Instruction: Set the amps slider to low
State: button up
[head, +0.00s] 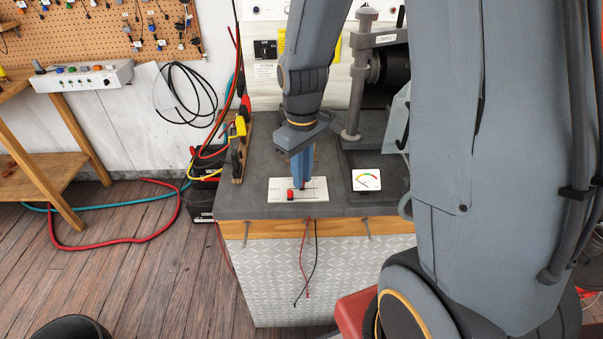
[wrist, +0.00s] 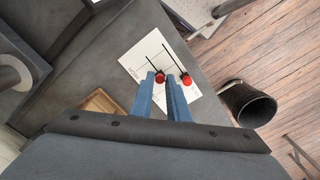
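A white panel (head: 320,184) with two slots and red slider knobs lies on the grey bench top. In the wrist view the panel (wrist: 140,62) shows a left red knob (wrist: 160,77) and a right red knob (wrist: 186,79), each near the lower end of its slot. I cannot read which is amps. My gripper (wrist: 161,80) points down with its blue fingers on both sides of the left knob, seemingly shut on it. In the head view my gripper (head: 303,192) hides most of that knob; the other knob (head: 290,194) shows in front.
Cables and a wooden strip (head: 239,150) are at the bench's left edge. A black bucket (wrist: 248,104) stands on the floor.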

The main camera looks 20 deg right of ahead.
aim_at(287, 189)
grip_shut()
jog(key=shift+w+a+p, duration=0.2)
jog(key=shift+w+a, duration=0.1)
jog(key=shift+a, duration=0.5)
jog(key=shift+w+a+p, duration=0.15)
jog(key=shift+w+a, duration=0.15)
jog(key=shift+a, duration=0.5)
jog(key=shift+o, duration=2.4)
grip_release()
jog(key=shift+a, duration=0.2)
jog(key=shift+o, duration=0.2)
jog(key=shift+d, duration=0.15)
jog(key=shift+r, duration=0.1)
notch_tip(287, 189, up, 8)
jog(key=b, duration=0.1)
jog(key=shift+f, duration=0.2)
